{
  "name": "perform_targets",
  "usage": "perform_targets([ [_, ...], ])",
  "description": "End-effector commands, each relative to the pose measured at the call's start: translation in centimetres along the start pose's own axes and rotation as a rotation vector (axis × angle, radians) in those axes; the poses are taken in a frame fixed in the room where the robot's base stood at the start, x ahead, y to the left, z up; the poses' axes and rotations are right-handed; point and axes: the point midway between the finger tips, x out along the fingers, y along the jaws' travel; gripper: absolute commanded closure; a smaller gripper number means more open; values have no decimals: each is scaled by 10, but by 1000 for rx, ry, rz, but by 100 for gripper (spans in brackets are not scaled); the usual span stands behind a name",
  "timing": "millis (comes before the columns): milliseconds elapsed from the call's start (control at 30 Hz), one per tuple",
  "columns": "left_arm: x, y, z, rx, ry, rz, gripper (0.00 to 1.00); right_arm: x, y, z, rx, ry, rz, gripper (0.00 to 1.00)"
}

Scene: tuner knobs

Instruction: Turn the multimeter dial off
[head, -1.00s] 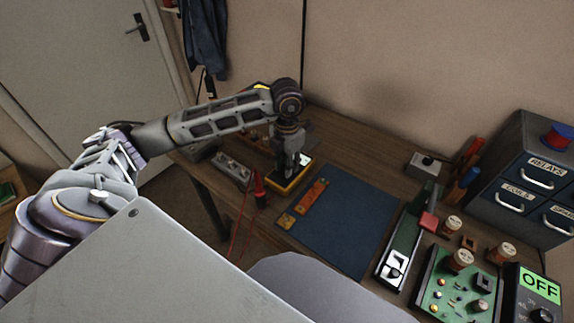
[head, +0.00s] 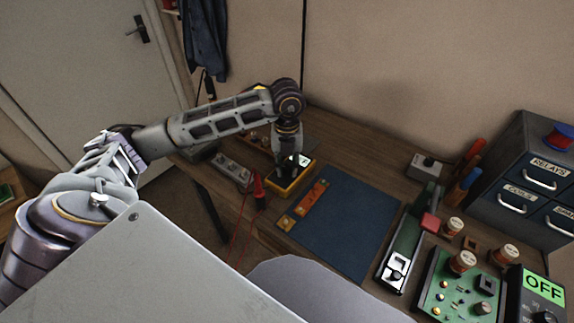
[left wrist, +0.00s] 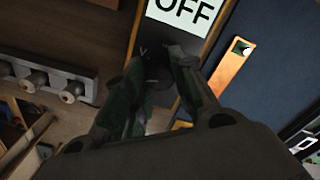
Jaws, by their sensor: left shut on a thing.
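The multimeter (head: 292,189) is a dark box with a yellow rim, lying at the left of the bench beside the blue mat. In the left wrist view its pale display (left wrist: 184,10) reads OFF, with the top of the letters cut by the frame edge. My left gripper (head: 288,166) points down over its face. In the left wrist view the left gripper (left wrist: 160,66) has its fingers closed around the dark dial (left wrist: 159,77), which is mostly hidden between them. The dial's pointer and marks cannot be made out. My right gripper is not in view.
A grey strip with knobs (head: 232,169) and red probe leads (head: 260,187) lie left of the multimeter. An orange strip (head: 313,197) and the blue mat (head: 345,222) are right of it. Another device (head: 543,288) with a green OFF display stands at far right.

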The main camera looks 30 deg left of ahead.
Motion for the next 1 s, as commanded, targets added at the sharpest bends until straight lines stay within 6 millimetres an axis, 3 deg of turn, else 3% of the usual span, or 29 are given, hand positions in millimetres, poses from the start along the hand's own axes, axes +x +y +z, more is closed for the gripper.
perform_targets([
  [333,-1,0,1,-151,-3,-2,98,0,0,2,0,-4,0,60],
  [867,-1,0,1,-178,-3,-2,98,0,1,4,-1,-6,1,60],
  [900,-1,0,1,-177,-3,-2,70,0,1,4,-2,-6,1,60],
  [1000,-1,0,1,-177,-3,-1,57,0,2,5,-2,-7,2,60],
])
